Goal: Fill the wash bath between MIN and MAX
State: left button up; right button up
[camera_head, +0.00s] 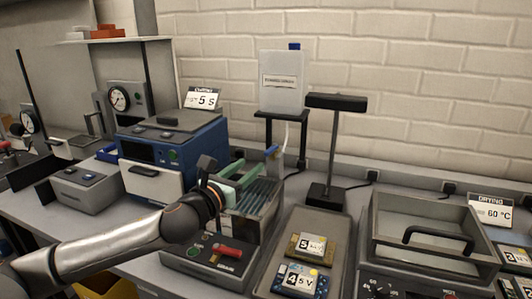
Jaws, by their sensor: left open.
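The wash bath (266,221) is an open metal tank with upright slats inside, right of the blue box. Its water level and any MIN and MAX marks cannot be made out. A control base in front of it carries a red lever (230,252) and a plate reading DRAIN. Above and behind stands a whitish, labelled water container (282,82) with a blue cap. A thin tube runs down from it to a small tap with a blue handle (272,152). My left gripper (240,176) has green fingers, open, over the bath's left part and left of the tap. It looks empty.
A tray (273,292) holds two small boards marked 5 V and 4.5 V. A black lamp-like stand (335,103) rises behind it. A lidded drying unit (425,238) is on the right. The blue box (150,152) stands close to my left wrist.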

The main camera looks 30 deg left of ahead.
aim_at(266, 154)
pick_arm(q)
jog(key=shift+w+a+p, duration=0.2)
jog(key=shift+w+p, duration=0.2)
jog(key=shift+w, duration=1.95)
jog(key=shift+w+a+p, duration=0.15)
jog(key=shift+w+p, duration=0.2)
jog(key=shift+w, duration=1.95)
grip_shut()
